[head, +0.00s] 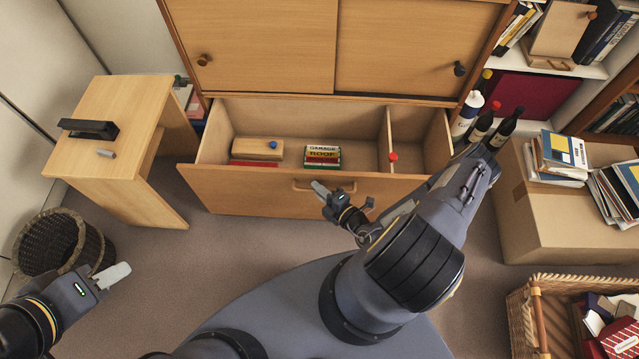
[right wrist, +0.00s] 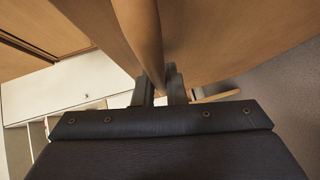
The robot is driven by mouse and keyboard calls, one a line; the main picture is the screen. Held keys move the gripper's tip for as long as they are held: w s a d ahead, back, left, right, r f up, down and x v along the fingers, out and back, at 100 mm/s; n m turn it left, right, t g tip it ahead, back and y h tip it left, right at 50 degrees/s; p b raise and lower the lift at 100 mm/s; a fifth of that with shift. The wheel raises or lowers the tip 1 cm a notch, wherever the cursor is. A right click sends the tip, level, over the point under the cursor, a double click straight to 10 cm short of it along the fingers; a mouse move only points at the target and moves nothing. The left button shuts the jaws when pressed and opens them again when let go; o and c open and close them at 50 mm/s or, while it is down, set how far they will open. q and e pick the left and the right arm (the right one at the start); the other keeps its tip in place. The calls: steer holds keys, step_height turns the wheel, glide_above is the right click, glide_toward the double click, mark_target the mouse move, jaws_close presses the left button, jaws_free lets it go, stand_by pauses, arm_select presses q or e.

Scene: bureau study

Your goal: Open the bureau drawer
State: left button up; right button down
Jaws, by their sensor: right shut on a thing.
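The bureau drawer (head: 240,192) is pulled out at the bottom of the wooden bureau (head: 255,40), and its inside shows from above. Its wooden bar handle (head: 303,187) is on the middle of the drawer front. My right gripper (head: 343,196) is at the handle's right part, in front of the drawer front. In the right wrist view its fingers (right wrist: 160,88) are shut on the handle (right wrist: 142,30), one on each side. My left gripper (head: 106,279) hangs at lower left, away from the drawer; its jaw opening cannot be made out.
In the drawer lie a wooden block (head: 258,149), small boxes (head: 322,155) and a divider. A side table (head: 130,110) and wicker basket (head: 62,248) are on the left. Bottles (head: 503,130), a cardboard box (head: 540,215) and a wicker hamper (head: 525,320) are on the right.

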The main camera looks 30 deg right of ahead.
stand_by(0.3)
steer(key=c, duration=1.8)
jaws_free()
steer(key=shift+o, duration=0.2)
steer(key=shift+s, duration=0.1)
steer(key=p+v, duration=0.1)
steer(key=v, duration=0.6)
steer(key=shift+s, duration=0.35)
steer(key=shift+d+r, duration=0.1)
